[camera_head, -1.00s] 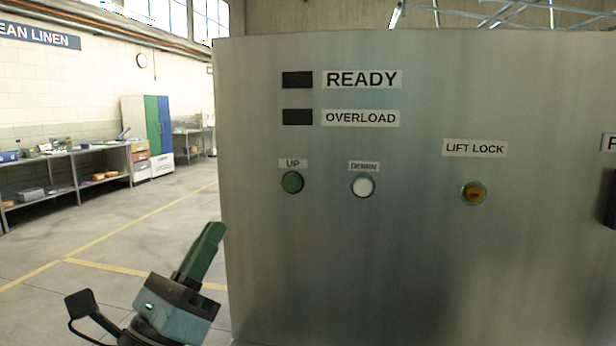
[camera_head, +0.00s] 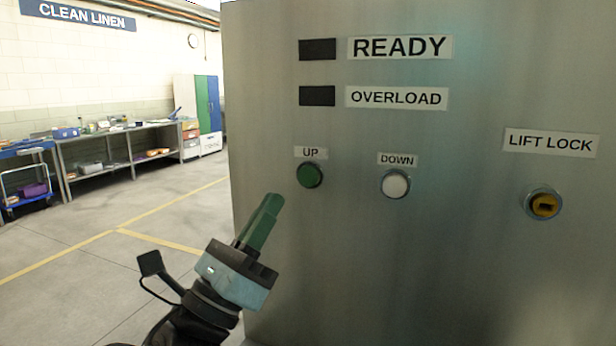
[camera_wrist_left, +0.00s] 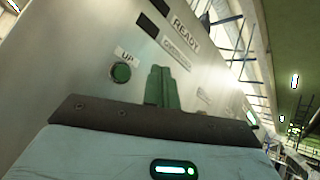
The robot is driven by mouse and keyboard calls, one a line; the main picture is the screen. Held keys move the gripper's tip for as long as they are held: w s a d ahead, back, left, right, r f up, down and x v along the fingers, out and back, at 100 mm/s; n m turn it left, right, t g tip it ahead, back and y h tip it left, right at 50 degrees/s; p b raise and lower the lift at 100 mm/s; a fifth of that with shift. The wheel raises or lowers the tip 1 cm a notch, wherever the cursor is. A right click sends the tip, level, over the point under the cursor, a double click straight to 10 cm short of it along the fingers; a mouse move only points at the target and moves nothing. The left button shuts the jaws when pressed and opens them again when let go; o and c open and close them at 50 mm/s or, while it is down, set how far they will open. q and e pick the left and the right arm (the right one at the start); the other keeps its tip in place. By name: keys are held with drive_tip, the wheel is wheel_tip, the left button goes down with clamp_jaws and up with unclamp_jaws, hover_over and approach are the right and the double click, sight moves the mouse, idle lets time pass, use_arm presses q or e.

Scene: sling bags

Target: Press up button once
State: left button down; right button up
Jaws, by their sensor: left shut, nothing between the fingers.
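The green UP button (camera_head: 310,175) sits on the steel control panel (camera_head: 400,270), under a label reading UP. It also shows in the left wrist view (camera_wrist_left: 121,72), to the left of my fingers. My left gripper (camera_head: 272,202) is shut and empty, its green fingers together and pointing up toward the panel. In the head view its tips are below and left of the UP button, apart from it in the picture. The left wrist view shows the shut fingers (camera_wrist_left: 162,86) in front of the panel. My right gripper is not in view.
A white DOWN button (camera_head: 395,184) is right of UP. A yellow LIFT LOCK switch (camera_head: 544,205) is farther right. Dark READY (camera_head: 318,49) and OVERLOAD (camera_head: 317,96) indicators are above. Open floor, a bench (camera_head: 120,135) and a blue cart (camera_head: 30,185) are at left.

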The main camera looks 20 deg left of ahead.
sight(308, 176)
use_arm(q)
drive_tip(key=shift+w, duration=0.1)
drive_tip(key=shift+w+a+b, duration=0.2)
drive_tip(key=shift+w+b, duration=1.15)
drive_tip(key=shift+w, duration=3.05)
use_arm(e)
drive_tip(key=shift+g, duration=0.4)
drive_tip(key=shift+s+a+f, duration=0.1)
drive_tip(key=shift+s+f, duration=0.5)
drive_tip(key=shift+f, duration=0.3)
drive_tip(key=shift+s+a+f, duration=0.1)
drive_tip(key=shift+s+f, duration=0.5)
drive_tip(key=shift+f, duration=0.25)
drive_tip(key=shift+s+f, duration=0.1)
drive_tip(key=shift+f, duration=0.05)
use_arm(q)
drive_tip(key=shift+w, duration=0.2)
drive_tip(key=shift+w, duration=0.2)
